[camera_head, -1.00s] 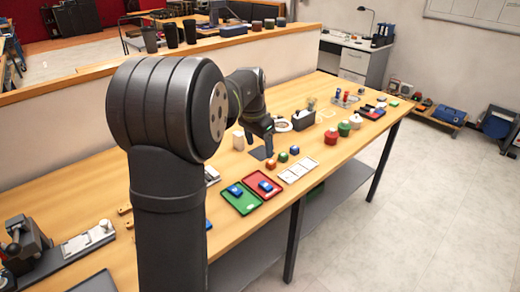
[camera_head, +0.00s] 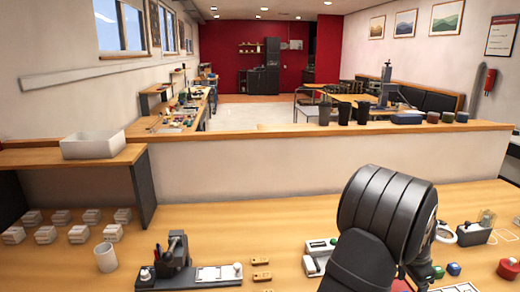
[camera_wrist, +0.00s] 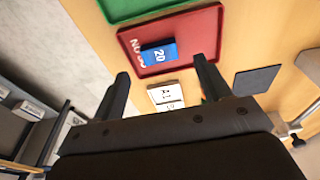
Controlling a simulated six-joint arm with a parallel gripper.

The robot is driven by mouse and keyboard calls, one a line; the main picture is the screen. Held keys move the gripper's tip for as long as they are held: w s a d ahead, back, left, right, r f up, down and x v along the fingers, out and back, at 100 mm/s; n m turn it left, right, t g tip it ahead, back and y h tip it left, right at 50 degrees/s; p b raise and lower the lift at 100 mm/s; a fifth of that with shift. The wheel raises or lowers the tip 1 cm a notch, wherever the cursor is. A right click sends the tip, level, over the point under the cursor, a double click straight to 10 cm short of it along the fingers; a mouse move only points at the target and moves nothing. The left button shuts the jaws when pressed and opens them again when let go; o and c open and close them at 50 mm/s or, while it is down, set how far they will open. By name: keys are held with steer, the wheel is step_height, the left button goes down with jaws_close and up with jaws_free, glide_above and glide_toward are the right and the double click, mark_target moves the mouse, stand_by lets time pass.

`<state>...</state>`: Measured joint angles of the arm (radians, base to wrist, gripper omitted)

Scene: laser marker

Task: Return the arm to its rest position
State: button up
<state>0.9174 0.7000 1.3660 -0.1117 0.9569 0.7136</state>
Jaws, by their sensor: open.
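My gripper (camera_wrist: 160,66) is open and empty in the wrist view, its two dark fingers apart above the bench. Between and beyond the fingers is a red tray (camera_wrist: 205,30) holding a blue block (camera_wrist: 158,53) marked 20. A green tray (camera_wrist: 115,8) shows in part at the top edge. A white label card (camera_wrist: 165,94) lies between the fingers, partly hidden by the gripper body. In the head view my arm's dark rounded joint fills the lower right; the gripper is not seen there.
A dark pad (camera_wrist: 257,80) lies right of the red tray. The head view shows a black fixture (camera_head: 176,262), a white mug (camera_head: 106,257), several small white blocks (camera_head: 45,234) and a white bin (camera_head: 93,145). Bare wood lies between the fixture and the low wall (camera_head: 250,165).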

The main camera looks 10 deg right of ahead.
steer(key=shift+d+f, duration=0.15)
steer(key=shift+f, duration=0.7)
steer(key=shift+d+f, duration=0.1)
steer(key=shift+f, duration=0.75)
step_height(320, 180, up, 16)
steer(key=a, duration=0.2)
steer(key=shift+a+f, duration=0.15)
steer(key=shift+a, duration=0.05)
steer(key=shift+d+f, duration=0.4)
steer(key=shift+f, duration=2.2)
steer(key=shift+d+f, duration=0.4)
steer(key=shift+f, duration=2.25)
steer(key=shift+d+f, duration=0.4)
steer(key=shift+f, duration=2.2)
